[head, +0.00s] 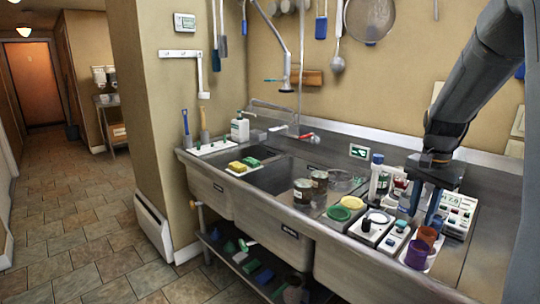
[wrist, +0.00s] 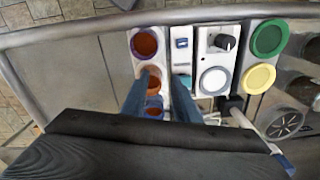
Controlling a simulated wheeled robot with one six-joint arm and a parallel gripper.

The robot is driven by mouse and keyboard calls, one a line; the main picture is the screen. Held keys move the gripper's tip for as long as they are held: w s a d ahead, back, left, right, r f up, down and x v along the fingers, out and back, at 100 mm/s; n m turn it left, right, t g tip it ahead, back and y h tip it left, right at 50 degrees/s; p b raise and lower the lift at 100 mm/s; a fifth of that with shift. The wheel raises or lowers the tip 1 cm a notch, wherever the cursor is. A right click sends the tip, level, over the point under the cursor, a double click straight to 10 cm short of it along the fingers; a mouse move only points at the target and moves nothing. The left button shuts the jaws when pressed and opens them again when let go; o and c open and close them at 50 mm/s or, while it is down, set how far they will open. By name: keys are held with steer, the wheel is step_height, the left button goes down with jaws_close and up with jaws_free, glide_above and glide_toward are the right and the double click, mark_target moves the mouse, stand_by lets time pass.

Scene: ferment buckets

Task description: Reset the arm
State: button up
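My gripper (head: 425,212) points down over the right end of the steel counter, above a pale tray of small cups. In the wrist view its two blue-grey fingers (wrist: 163,80) are apart, so it is open. An orange cup (wrist: 152,84) and a blue-rimmed cup (wrist: 153,108) show in the gap between the fingers. I see no cup clearly gripped. A purple cup (head: 416,255) stands in front of the orange cup (head: 428,235) in the head view. My arm reaches in from the upper right.
Left of the cups are a scale with a white disc (wrist: 213,80), a yellow lid (wrist: 258,78) and a green lid (wrist: 268,39). Bottles (head: 380,180) and a meter (head: 458,212) stand close to the gripper. Two jars (head: 303,190) sit by the sink. Floor at left is clear.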

steer(key=s+a+f+n, duration=0.3)
steer(key=s+a+n, duration=0.3)
steer(key=s+a, duration=0.3)
steer(key=s+a+f+n, duration=0.4)
steer(key=s+a, duration=0.5)
steer(key=a, duration=0.6)
steer(key=shift+s+n+t, duration=0.15)
steer(key=shift+n+t, duration=0.25)
steer(key=shift+n, duration=0.7)
steer(key=shift+a, duration=0.15)
